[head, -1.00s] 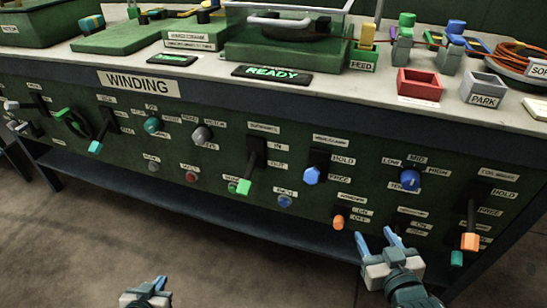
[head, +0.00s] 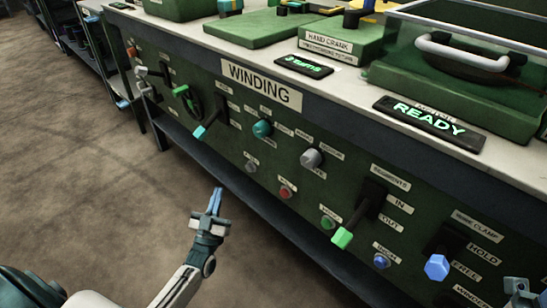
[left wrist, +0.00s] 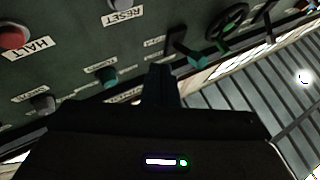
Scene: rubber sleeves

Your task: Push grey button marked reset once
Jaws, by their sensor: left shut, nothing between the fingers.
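The grey reset button (head: 251,165) is a small round button on the green front panel, under a small label that is too small to read in the head view. In the left wrist view the grey button (left wrist: 122,3) shows at the top edge, beside the readable RESET label. My left gripper (head: 216,190) is shut and empty, in front of and below the panel, left of the button and apart from it. Its fingers (left wrist: 161,75) also show in the left wrist view. Part of my right gripper (head: 520,290) shows at the lower right edge; its fingers are not clear.
The red HALT button (head: 286,192) is just right of the grey button. Above are a teal knob (head: 262,129) and a larger grey knob (head: 311,158). A teal-tipped lever (head: 205,127) sticks out to the upper left. The floor in front is clear.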

